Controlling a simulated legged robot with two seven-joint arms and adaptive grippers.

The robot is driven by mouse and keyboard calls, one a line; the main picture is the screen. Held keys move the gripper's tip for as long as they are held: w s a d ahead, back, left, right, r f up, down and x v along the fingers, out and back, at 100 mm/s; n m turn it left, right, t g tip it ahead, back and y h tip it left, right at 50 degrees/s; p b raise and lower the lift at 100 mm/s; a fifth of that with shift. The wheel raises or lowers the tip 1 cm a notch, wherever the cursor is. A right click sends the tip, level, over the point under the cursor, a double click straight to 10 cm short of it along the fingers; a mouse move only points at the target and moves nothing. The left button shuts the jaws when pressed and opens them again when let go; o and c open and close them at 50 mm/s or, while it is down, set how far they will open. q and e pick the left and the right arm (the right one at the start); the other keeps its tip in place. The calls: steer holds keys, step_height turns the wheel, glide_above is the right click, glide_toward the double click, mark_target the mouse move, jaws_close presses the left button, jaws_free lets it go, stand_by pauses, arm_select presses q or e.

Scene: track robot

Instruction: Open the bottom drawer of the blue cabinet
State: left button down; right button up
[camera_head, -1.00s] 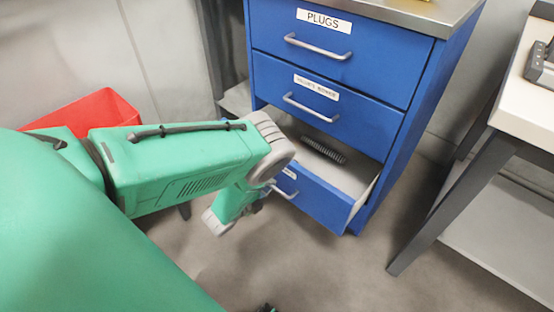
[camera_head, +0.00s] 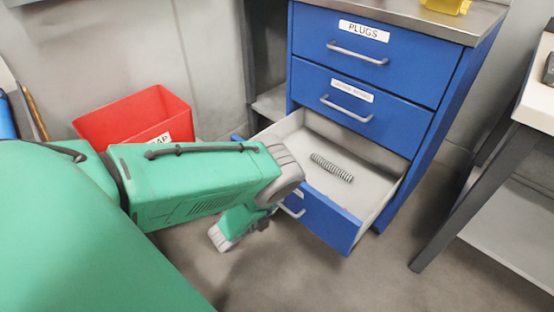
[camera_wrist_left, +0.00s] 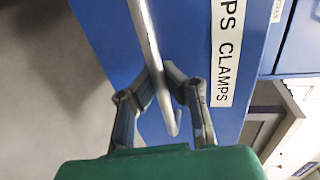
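The blue cabinet (camera_head: 440,110) has its bottom drawer (camera_head: 325,219) pulled well out, with the pale interior and a dark coiled spring (camera_head: 332,168) inside showing. The drawer's handle (camera_head: 291,208) is partly hidden behind my left arm. In the left wrist view, the handle bar (camera_wrist_left: 143,27) runs between the fingers of my left gripper (camera_wrist_left: 161,72), which are closed in on it from both sides. A label ending in "CLAMPS" (camera_wrist_left: 227,55) is on the drawer front. My right gripper is not in view.
Two upper drawers (camera_head: 340,55) are shut. A red bin (camera_head: 140,112) stands behind my left arm. A table with a dark leg (camera_head: 465,200) stands right of the cabinet. The floor (camera_head: 300,275) before the drawer is clear.

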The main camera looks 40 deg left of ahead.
arm_select(q)
steer(key=shift+s+f, duration=0.15)
steer(key=shift+f, duration=0.05)
steer(key=c, duration=1.6)
jaws_free()
steer(key=shift+r, duration=0.1)
steer(key=v, duration=1.1)
steer(key=shift+s+a, duration=0.15)
steer(key=shift+s, duration=0.25)
